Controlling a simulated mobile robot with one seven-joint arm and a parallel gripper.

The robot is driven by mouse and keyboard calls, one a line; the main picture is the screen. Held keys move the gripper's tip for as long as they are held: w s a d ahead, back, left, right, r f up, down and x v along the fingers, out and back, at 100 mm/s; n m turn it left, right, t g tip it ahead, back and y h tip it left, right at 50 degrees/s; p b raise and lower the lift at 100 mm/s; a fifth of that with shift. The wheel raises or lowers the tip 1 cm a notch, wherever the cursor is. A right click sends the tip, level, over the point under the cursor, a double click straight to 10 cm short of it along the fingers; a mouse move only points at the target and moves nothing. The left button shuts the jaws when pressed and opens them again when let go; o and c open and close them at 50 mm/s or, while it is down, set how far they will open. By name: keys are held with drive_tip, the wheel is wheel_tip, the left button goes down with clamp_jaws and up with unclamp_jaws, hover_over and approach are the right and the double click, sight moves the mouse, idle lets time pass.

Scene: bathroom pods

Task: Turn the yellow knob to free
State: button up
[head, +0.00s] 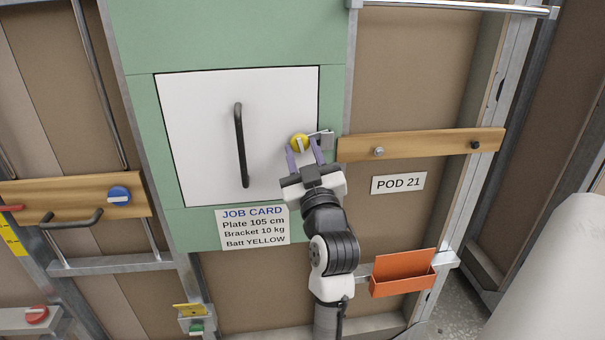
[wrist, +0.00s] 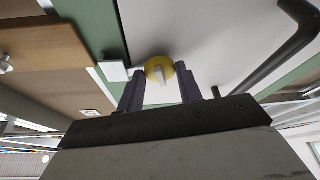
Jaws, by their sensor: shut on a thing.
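The yellow knob (head: 299,142) sits on the right side of the white door panel (head: 200,120), near its edge. It has a pale raised bar across its face. My gripper (head: 304,157) reaches up to it from below, with a purple finger on each side. In the wrist view the knob (wrist: 160,68) lies between the two fingertips (wrist: 160,80), and my gripper is shut on it. A small metal latch piece (head: 325,134) lies just right of the knob across the panel's edge. The knob's bar (wrist: 160,75) points roughly toward my gripper in the wrist view.
A black handle (head: 240,145) stands out from the panel left of my gripper. A wooden rail (head: 420,144) runs to the right of the panel. A job card (head: 253,227) is below, and an orange bin (head: 403,274) is at lower right. A blue knob (head: 119,195) is far left.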

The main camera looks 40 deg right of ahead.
drive_tip(key=n+y+b, duration=0.1)
drive_tip(key=n+b, duration=0.2)
drive_tip(key=n+y+b, duration=0.2)
drive_tip(key=n+b, duration=0.1)
drive_tip(key=b, duration=0.1)
drive_tip(key=shift+s+d+f, duration=0.15)
drive_tip(key=shift+f, duration=0.05)
drive_tip(key=n+y+b, duration=0.1)
drive_tip(key=n, duration=0.1)
drive_tip(key=n+b, duration=0.1)
drive_tip(key=n, duration=0.1)
drive_tip(key=n+y+b, duration=0.1)
drive_tip(key=n, duration=0.1)
drive_tip(key=shift+d+r+y, duration=0.15)
drive_tip(key=shift+r+y, duration=0.15)
drive_tip(key=shift+r, duration=0.05)
drive_tip(key=n, duration=0.2)
drive_tip(key=n+g+y+b, duration=0.1)
drive_tip(key=n, duration=0.1)
drive_tip(key=n+g, duration=0.1)
drive_tip(key=n, duration=0.1)
drive_tip(key=shift+r+b, duration=0.35)
drive_tip(key=shift+r, duration=0.05)
drive_tip(key=o, duration=0.7)
drive_tip(key=shift+s, duration=0.15)
